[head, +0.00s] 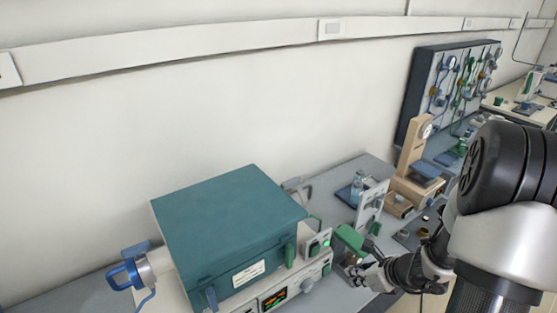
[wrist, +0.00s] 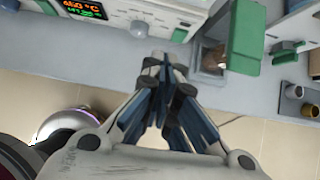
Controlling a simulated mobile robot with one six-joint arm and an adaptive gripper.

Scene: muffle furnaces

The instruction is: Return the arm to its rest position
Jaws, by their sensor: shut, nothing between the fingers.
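My gripper (wrist: 168,122) is shut and empty in the wrist view, its fingertips close together over the bench's front edge. In the head view my gripper (head: 362,277) is small and partly hidden by my own arm, just right of the furnace front. The teal muffle furnace (head: 225,225) stands on the bench, its display lit. In the wrist view the furnace's control panel (wrist: 150,12) is at the top, with a red and green display reading in °C and a round knob.
A green-handled part (wrist: 245,40) sits on the bench right of the gripper. Small cups (wrist: 293,91) stand farther right. In the head view, a beige instrument (head: 412,160) stands behind, and a gauge panel (head: 450,85) is on the wall. Floor (wrist: 270,135) shows below the bench edge.

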